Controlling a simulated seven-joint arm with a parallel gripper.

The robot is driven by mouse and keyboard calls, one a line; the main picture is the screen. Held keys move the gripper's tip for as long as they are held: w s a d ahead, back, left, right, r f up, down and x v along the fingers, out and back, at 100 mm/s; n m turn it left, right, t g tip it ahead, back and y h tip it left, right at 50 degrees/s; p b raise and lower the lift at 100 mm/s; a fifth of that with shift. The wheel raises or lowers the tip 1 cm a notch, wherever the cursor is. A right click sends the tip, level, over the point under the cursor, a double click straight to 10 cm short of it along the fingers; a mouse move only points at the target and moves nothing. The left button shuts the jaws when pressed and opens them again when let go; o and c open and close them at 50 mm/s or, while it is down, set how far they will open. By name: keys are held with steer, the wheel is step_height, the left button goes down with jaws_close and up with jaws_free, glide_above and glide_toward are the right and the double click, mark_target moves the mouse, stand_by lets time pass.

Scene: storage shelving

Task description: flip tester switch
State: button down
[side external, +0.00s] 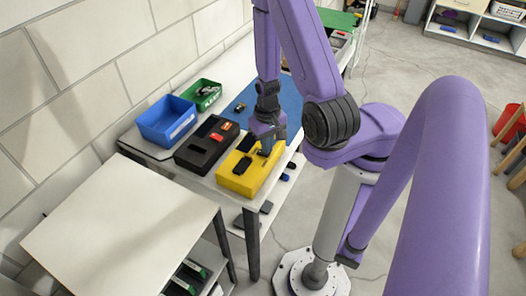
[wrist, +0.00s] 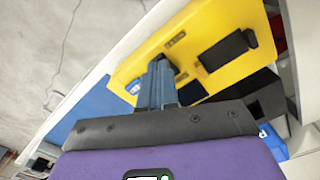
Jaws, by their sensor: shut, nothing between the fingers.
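The yellow box (side external: 234,181), which looks like the tester, sits near the front edge of the white table. It also fills the upper part of the wrist view (wrist: 210,22). A black raised part (side external: 242,166) is on its top; in the wrist view this block (wrist: 225,50) lies right of my fingers. My gripper (side external: 265,151) is shut and empty, pointing down at the box's far right part. In the wrist view the fingertips (wrist: 161,66) overlap the yellow top beside a small dark part. I cannot tell whether they touch it, or which way a switch stands.
A black box (side external: 190,157) with red and orange parts stands left of the yellow box. A blue bin (side external: 165,122) and a green bin (side external: 203,94) stand behind. A blue mat (side external: 284,92) lies farther along. A bare white tabletop (side external: 120,225) is in front.

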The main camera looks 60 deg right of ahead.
steer(key=shift+f, duration=0.6)
stand_by(0.3)
steer(key=shift+r, duration=3.5)
steer(key=w+a+r+n, duration=0.6)
steer(key=w+r+n, duration=0.1)
steer(key=w+n, duration=0.1)
steer(key=s+a+r+n, duration=0.1)
steer(key=s+r+n, duration=0.4)
steer(key=s, duration=0.4)
steer(key=s+a+r+n, duration=0.1)
steer(key=s+r+n, duration=0.3)
steer(key=s, duration=0.5)
steer(key=shift+r+n, duration=0.4)
steer(key=shift+n, duration=0.4)
